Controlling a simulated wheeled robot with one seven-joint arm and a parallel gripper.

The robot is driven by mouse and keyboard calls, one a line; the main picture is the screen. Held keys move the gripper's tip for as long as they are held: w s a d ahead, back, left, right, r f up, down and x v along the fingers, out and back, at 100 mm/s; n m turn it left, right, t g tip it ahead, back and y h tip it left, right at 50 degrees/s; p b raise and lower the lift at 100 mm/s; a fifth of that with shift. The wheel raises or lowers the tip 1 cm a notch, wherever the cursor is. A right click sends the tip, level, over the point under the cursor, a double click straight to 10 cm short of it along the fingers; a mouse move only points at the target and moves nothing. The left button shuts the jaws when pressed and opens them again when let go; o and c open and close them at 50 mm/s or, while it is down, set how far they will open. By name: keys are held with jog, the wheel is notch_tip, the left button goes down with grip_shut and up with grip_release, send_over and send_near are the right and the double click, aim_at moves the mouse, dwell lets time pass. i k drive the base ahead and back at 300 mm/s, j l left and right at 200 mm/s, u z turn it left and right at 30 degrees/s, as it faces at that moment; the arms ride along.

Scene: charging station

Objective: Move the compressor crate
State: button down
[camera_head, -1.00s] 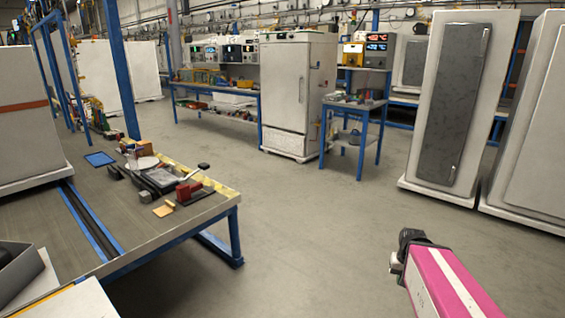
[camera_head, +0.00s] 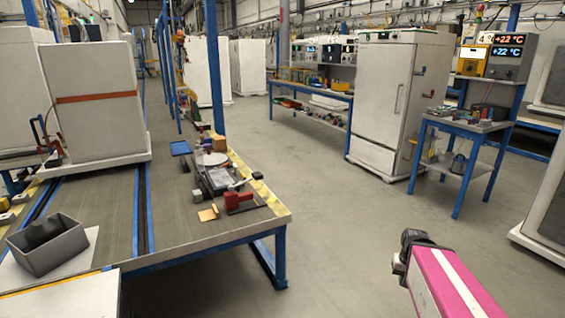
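A grey open-topped crate (camera_head: 62,250) sits on a pale sheet at the near left of the workbench. It may be the compressor crate, but no label shows, and its dark inside cannot be made out. My pink and white arm reaches in at the lower right. Its dark end, my gripper (camera_head: 409,249), is over the open floor, well to the right of the bench and apart from the crate. The fingers are too small and dark to tell whether they are open or shut.
The workbench (camera_head: 190,232) carries a large white cabinet (camera_head: 95,120), a blue tray (camera_head: 180,148) and several tools by its right edge. Clear grey floor lies to its right. A white fridge (camera_head: 385,95) and a blue side table (camera_head: 465,124) stand beyond.

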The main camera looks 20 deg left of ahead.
aim_at(41, 246)
jog(key=i+j+u, duration=0.1)
jog(key=u, duration=0.3)
jog(key=i+u, duration=0.2)
jog(key=u, duration=0.2)
jog(key=i+u, duration=0.2)
jog(key=u, duration=0.2)
jog(key=i+l+u, duration=0.1)
jog(key=u, duration=0.3)
